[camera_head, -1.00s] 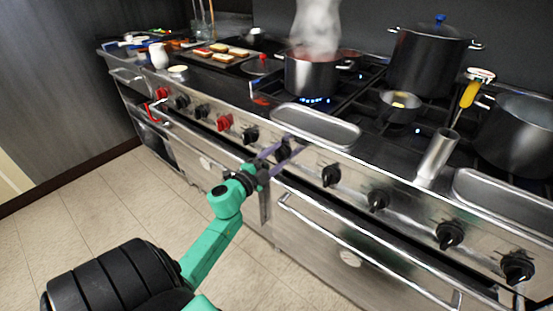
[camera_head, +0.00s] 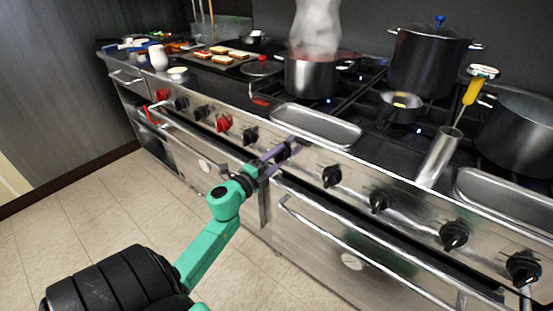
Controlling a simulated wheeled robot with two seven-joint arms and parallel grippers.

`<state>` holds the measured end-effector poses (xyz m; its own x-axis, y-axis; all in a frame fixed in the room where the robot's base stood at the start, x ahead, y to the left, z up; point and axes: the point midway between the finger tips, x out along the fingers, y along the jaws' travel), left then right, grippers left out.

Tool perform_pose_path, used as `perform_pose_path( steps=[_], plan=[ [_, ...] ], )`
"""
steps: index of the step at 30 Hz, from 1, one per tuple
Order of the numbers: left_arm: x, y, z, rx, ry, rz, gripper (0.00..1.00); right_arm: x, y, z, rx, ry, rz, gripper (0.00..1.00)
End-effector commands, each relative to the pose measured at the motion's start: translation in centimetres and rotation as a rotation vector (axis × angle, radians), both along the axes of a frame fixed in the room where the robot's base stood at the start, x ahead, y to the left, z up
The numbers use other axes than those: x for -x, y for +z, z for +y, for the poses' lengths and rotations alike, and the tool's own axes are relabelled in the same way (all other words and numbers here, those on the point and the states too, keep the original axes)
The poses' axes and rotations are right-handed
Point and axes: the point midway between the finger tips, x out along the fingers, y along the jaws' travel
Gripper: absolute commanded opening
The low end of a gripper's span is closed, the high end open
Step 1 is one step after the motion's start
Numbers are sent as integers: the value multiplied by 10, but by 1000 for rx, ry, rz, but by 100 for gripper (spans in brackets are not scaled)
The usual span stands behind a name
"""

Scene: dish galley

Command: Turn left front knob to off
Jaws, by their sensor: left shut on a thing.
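My left gripper (camera_head: 281,153) reaches the front panel of the steel range (camera_head: 315,200) from the lower left. Its purple fingers are shut on a black knob (camera_head: 284,152) below the left end of an empty steel tray. The fingers hide part of that knob, so its pointer angle cannot be read. Behind the tray, a steaming pot (camera_head: 312,76) stands on a burner, with only a small blue glow (camera_head: 327,101) visible beneath it. My right gripper is not in view.
Red knobs (camera_head: 222,123) and a black knob (camera_head: 250,136) are left of my gripper; more black knobs (camera_head: 332,176) are right. An oven handle (camera_head: 350,240) juts out below. The tiled floor at left is clear.

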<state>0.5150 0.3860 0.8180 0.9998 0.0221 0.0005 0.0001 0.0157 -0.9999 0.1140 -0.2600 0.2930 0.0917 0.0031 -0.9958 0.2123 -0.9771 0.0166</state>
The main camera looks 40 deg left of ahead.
Motion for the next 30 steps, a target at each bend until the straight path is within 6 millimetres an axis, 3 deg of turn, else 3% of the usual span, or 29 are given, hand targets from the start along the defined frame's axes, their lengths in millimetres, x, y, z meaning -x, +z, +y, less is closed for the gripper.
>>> perform_pose_path(
  steps=[4, 5, 6, 16, 20, 23, 30],
  plan=[
    [0, -1, 0, -2, -1, 2, 9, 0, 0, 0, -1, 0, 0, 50],
    [0, -1, 0, -2, -1, 2, 76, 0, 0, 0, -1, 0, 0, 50],
    [0, -1, 0, -1, -1, 2, 91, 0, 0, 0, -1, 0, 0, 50],
    [1, 0, 0, 0, 0, 1, 94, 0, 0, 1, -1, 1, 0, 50],
    [11, -2, -1, 2, -1, 2, 94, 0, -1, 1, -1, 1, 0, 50],
    [31, -2, -1, 2, -1, 4, 94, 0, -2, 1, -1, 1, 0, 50],
    [102, -4, -2, 3, 2, 5, 94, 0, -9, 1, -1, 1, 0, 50]
  ],
)
